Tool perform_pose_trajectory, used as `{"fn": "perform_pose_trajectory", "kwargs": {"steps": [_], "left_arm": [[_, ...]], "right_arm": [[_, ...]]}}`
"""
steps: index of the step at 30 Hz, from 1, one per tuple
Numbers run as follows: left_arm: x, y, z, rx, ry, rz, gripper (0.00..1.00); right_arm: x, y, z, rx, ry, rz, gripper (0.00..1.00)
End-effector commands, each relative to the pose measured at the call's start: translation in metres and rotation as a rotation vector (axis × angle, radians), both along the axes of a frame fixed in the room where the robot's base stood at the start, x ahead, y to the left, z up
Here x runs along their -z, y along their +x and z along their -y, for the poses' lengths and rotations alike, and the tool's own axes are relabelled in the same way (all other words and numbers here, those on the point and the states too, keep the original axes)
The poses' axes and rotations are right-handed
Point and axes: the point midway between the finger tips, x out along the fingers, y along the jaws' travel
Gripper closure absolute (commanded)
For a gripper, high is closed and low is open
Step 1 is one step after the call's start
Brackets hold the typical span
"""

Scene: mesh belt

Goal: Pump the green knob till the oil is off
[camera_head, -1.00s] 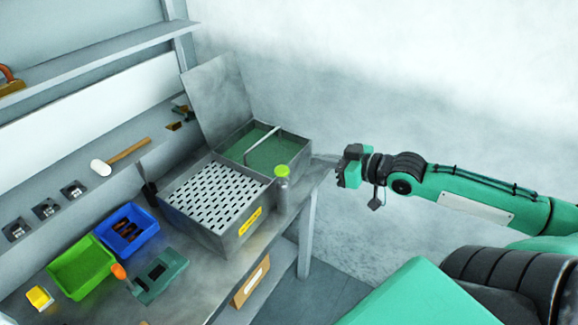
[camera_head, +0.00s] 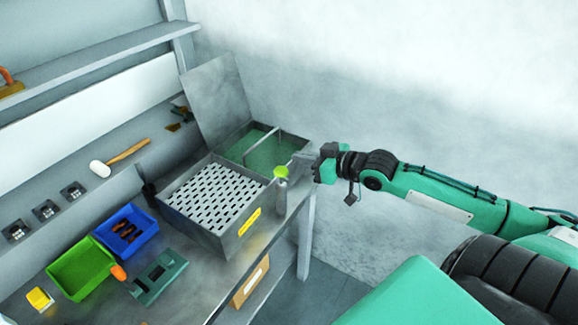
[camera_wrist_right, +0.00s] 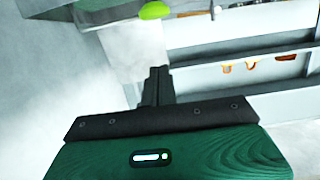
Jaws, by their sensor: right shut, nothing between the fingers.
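The green knob (camera_head: 281,172) tops a small grey cylinder (camera_head: 281,193) at the right front of the metal tank (camera_head: 232,240). The knob also shows at the top edge of the right wrist view (camera_wrist_right: 154,10). My right gripper (camera_head: 304,160) is shut and empty, just right of the knob and apart from it. Its closed dark fingers stand in the middle of the right wrist view (camera_wrist_right: 157,80). The tank has a slotted white plate (camera_head: 213,195) in front and a green bath (camera_head: 240,150) behind. My left gripper is not in view.
The grey bench (camera_head: 195,285) carries a green bin (camera_head: 80,270), a blue bin (camera_head: 127,230) and a dark green tool block (camera_head: 158,277). A raised metal lid (camera_head: 215,100) stands behind the tank. A hammer (camera_head: 120,156) lies at the back. Open space lies right of the bench.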

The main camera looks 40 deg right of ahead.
Motion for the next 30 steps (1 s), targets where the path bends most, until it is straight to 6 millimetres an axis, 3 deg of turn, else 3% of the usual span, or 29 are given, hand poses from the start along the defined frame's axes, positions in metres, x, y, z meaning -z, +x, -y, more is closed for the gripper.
{"fn": "perform_pose_trajectory", "kwargs": {"steps": [15,22,30], "left_arm": [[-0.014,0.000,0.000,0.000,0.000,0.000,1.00],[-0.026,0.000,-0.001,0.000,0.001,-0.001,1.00],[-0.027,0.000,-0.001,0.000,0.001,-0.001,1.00]], "right_arm": [[0.008,0.039,-0.017,-0.001,0.002,0.001,1.00],[0.040,0.038,-0.017,-0.001,0.000,-0.002,1.00],[0.050,0.038,-0.017,-0.001,-0.002,0.001,1.00]]}}
